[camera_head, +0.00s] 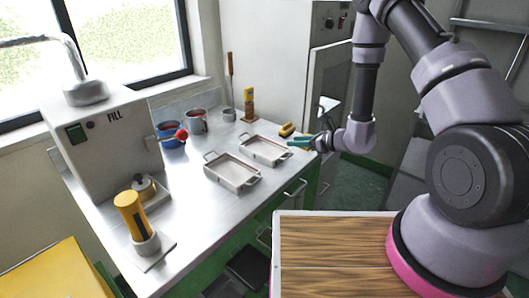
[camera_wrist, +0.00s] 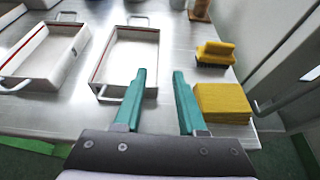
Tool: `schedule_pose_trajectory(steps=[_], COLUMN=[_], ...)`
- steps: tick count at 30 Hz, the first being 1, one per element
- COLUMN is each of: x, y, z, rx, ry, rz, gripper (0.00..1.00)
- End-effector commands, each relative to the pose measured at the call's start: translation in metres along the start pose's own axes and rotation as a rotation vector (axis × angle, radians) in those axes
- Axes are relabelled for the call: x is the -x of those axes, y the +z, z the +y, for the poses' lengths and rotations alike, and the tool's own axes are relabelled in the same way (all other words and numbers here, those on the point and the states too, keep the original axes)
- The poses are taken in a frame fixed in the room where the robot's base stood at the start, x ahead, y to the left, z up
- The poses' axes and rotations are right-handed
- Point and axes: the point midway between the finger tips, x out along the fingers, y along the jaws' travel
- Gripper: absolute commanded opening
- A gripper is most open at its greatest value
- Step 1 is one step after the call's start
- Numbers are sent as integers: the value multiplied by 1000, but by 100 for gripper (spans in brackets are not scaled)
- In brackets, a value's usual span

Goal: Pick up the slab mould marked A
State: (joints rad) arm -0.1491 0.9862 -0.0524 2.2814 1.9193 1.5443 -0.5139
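Two shallow pale slab moulds with wire end handles lie on the steel bench. One mould (camera_head: 221,180) is nearer the filling machine; the other mould (camera_head: 256,157) is nearer my arm. In the wrist view they are the left mould (camera_wrist: 30,83) and the middle mould (camera_wrist: 127,62), both apparently empty. I cannot read a letter A on either. My gripper (camera_head: 301,142), with teal fingers, is open and empty. In the wrist view, the gap of my gripper (camera_wrist: 159,74) is just right of the middle mould's near corner. The left finger overlaps that corner in the picture; contact is unclear.
A yellow brush (camera_wrist: 214,53) and a yellow block (camera_wrist: 222,103) lie right of my fingers. Pots including a blue one (camera_head: 171,134), a filling machine (camera_head: 105,142) and a yellow-handled tool (camera_head: 130,215) stand on the bench. Bare steel lies in front of the moulds.

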Motion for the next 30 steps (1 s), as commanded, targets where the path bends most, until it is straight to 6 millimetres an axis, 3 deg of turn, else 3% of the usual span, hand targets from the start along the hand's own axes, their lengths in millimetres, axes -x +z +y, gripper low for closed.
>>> schedule_pose_trajectory(steps=[6, 14, 21, 30], x=[-36, -58, -92, -99], y=[1, 2, 4, 5], z=[1, 1, 1, 0], rx=[2, 1, 2, 0], ry=[3, 3, 3, 1], rz=[-1, -1, -1, -1], gripper=[40, 40, 40, 40])
